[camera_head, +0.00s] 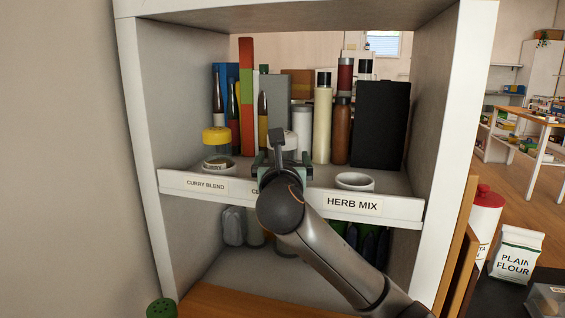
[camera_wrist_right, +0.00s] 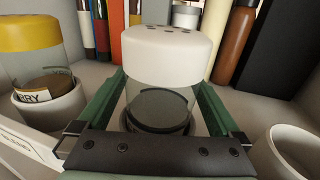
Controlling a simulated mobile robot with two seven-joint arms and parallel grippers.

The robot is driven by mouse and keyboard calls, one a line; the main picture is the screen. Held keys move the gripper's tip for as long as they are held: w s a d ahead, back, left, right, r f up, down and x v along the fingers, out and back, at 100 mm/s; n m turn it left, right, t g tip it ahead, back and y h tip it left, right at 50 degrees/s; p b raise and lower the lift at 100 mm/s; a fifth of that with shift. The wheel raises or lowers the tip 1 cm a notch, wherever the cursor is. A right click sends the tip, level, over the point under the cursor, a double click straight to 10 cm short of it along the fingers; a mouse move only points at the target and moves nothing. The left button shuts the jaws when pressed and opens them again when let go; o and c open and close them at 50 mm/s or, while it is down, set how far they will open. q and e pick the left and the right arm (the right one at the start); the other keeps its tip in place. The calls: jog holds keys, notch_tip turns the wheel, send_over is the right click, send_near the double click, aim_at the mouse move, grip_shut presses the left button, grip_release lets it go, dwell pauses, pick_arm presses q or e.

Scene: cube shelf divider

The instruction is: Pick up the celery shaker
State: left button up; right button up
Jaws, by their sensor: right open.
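A clear shaker with a white, holed cap (camera_wrist_right: 165,50) stands upright in a round holder on the middle shelf. Its cap also shows behind my gripper in the head view (camera_head: 291,141). No name shows on its body. The shelf label below it is mostly hidden by my arm, with only "CE" readable (camera_head: 255,191). My right gripper (camera_wrist_right: 160,88) is open, with one green finger on each side of the shaker's body. I cannot tell whether either finger touches it. My right gripper (camera_head: 282,166) also shows at the shelf's front edge. My left gripper is not in view.
A yellow-capped curry shaker (camera_head: 217,143) stands in its holder to the left. An empty white holder (camera_head: 354,181) is at the right, above the HERB MIX label. Bottles and books (camera_head: 246,95) stand close behind. The shelf's side walls (camera_head: 435,90) enclose the space.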

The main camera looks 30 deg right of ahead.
jog(key=c, duration=1.5)
jog(key=shift+o, duration=0.2)
jog(key=shift+r, duration=0.1)
